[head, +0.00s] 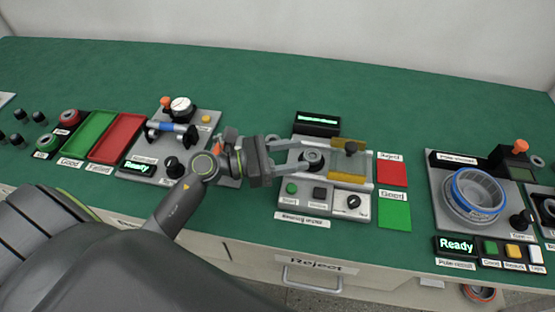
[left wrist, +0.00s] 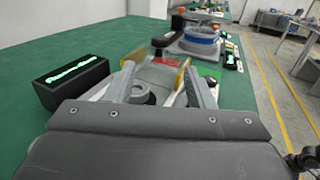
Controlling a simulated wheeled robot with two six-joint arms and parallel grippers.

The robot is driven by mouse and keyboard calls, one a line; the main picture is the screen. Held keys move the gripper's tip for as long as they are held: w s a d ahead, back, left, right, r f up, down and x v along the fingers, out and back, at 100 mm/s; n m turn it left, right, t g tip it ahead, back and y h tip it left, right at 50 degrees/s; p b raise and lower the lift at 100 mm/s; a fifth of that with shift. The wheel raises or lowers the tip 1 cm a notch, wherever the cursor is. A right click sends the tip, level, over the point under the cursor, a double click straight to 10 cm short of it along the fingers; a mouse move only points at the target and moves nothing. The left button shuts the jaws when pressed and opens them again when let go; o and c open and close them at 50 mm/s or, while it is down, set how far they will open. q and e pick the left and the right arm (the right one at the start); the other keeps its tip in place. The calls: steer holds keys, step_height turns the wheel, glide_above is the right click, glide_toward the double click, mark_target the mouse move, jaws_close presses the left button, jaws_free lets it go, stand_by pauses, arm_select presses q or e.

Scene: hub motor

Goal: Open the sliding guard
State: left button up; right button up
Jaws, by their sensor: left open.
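The sliding guard (head: 347,178) is a clear panel with yellow edges and a dark knob (head: 351,148) on the grey bearing station (head: 325,200). It sits over the right part of the station. In the left wrist view the guard (left wrist: 159,76) is just ahead of the fingers, with its knob (left wrist: 161,42) beyond. My left gripper (head: 308,160) is open, its two fingers spread on either side of a dark round fitting (left wrist: 139,92) at the station's left part. The gripper appears empty, and contact with the guard cannot be told. My right gripper is not in view.
A black display box (head: 317,123) stands behind the station. A red Reject mat (head: 392,173) and a green Good mat (head: 395,215) lie to its right. A gauge station (head: 181,107) stands left, a coil station (head: 474,194) right. The green table behind is clear.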

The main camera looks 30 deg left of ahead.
arm_select(q)
steer(key=shift+b+v, duration=0.35)
steer(key=shift+v, duration=1.3)
